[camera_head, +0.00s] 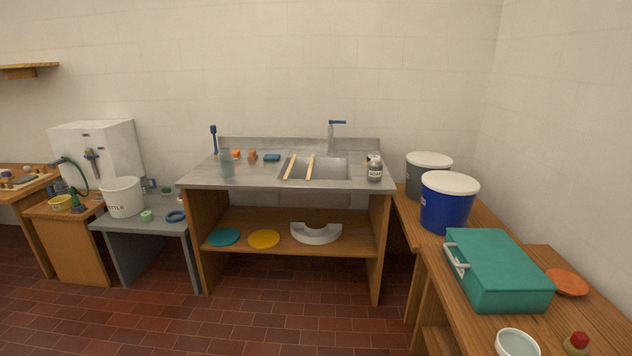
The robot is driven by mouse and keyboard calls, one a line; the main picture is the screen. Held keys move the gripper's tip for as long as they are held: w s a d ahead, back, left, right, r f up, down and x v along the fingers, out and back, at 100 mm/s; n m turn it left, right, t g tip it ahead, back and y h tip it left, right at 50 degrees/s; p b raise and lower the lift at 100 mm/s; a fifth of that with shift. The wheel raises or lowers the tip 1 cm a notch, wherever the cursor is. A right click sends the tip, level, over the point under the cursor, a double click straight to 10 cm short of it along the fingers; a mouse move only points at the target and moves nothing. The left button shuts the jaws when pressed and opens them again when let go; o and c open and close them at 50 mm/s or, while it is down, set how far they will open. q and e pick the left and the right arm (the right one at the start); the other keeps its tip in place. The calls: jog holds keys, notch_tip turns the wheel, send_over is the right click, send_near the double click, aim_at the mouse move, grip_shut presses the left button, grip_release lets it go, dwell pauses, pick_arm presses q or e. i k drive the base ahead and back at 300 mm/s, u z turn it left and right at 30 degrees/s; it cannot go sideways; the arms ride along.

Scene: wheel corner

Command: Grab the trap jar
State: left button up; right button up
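No jar here is clearly marked as the trap jar. A small grey jar (375,171) with a dark-lettered label, too small to read surely, stands upright on the right end of the steel sink counter (260,178). A translucent grey cylinder (227,163) stands near the left end of the same counter. A pale open vessel (517,343) sits on the right-hand wooden bench at the bottom edge of the view, partly cut off. Neither of my grippers shows in the head view.
Two wooden sticks (302,167) lie across the sink basin. A blue lidded bucket (447,206), a grey lidded bucket (428,175) and a teal case (500,270) crowd the right bench. A white bucket (122,197) stands on the grey table at left. The tiled floor (265,325) in front is clear.

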aim_at(225, 156)
jog(key=i, duration=3.65)
jog(key=u, duration=0.6)
